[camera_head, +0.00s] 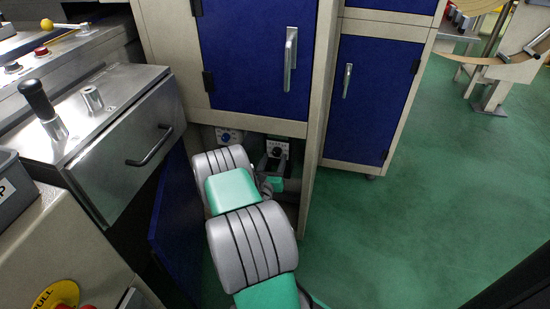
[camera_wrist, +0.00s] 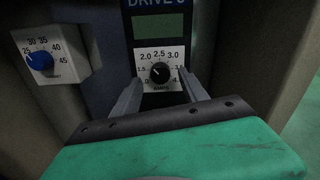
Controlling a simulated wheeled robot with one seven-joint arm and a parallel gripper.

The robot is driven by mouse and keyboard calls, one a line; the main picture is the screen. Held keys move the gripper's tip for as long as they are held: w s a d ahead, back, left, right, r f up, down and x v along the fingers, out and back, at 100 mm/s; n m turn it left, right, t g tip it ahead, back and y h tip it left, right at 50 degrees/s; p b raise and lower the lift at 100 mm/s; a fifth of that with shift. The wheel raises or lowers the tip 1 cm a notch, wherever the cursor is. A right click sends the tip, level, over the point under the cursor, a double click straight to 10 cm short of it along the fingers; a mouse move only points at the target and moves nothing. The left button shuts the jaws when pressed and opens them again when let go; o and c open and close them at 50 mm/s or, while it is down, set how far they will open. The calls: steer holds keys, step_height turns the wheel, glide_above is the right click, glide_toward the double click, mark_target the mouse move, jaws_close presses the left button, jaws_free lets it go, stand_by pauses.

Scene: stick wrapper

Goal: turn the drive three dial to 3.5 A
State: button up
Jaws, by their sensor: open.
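The drive three dial (camera_wrist: 159,73) is a small black knob on a white scale plate, below a dark green display and the label "DRIVE 3", whose last figure is partly cut off. Its scale shows 2.0, 2.5 and 3.0 over the top, with higher figures at the right. Its pointer is too small to read surely. In the head view the dial (camera_head: 277,152) sits inside the low cabinet opening. My gripper (camera_wrist: 160,80) is open, with one finger on each side of the dial's lower part. I cannot tell whether the fingers touch it.
A blue dial (camera_wrist: 39,61) on a white plate with a 25 to 45 scale is at the left. Cabinet walls close in on both sides. A blue door (camera_head: 256,60) hangs above the opening, and a steel drawer (camera_head: 130,150) stands left.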

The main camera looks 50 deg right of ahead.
steer(key=shift+x, duration=0.9)
jaws_close()
